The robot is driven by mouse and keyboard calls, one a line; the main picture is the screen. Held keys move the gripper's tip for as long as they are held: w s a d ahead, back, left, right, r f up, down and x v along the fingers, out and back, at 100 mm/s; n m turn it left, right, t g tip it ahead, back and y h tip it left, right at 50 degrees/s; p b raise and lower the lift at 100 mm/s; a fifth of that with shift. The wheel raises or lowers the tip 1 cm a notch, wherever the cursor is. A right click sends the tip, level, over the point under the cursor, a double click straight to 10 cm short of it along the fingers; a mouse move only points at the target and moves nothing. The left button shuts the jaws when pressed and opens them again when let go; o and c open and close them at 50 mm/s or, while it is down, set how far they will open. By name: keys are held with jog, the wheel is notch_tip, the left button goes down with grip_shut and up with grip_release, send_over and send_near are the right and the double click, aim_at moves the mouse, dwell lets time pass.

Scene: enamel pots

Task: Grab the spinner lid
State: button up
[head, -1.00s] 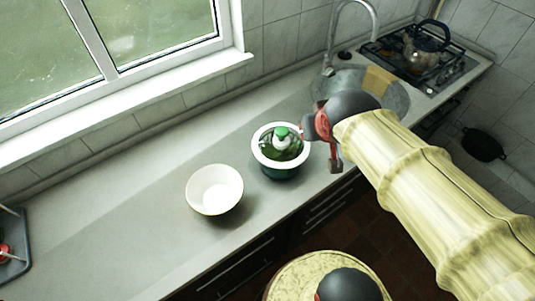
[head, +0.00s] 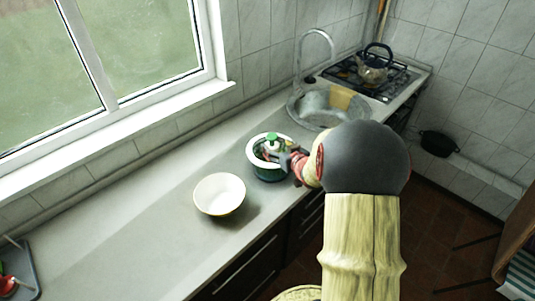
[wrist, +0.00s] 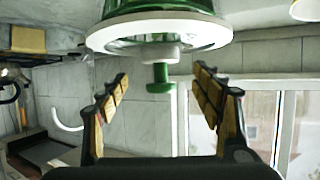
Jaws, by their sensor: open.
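The salad spinner (head: 266,172) is a dark green bowl on the counter, topped by the spinner lid (head: 254,157) with a white rim and a green knob (head: 272,137). The wrist view shows the scene upside down, with the lid (wrist: 112,36) at the top and its green knob (wrist: 160,80) pointing down in the picture. My gripper (wrist: 161,74) is open, one finger on each side of the knob, with gaps visible on both sides. In the head view my gripper (head: 284,156) is at the right side of the lid and partly covers it.
A white bowl (head: 219,195) stands on the counter, left of and nearer than the spinner. The sink (head: 318,107) and the stove with a kettle (head: 373,68) lie beyond. The window wall bounds the counter's back.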

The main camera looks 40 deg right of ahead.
aim_at(273, 143)
jog(key=b+x, duration=0.1)
jog(key=x, duration=0.5)
jog(key=shift+r, duration=0.1)
jog(key=shift+c, duration=1.3)
jog(key=c, duration=1.1)
jog(key=shift+r, duration=0.1)
jog(key=shift+c, duration=0.6)
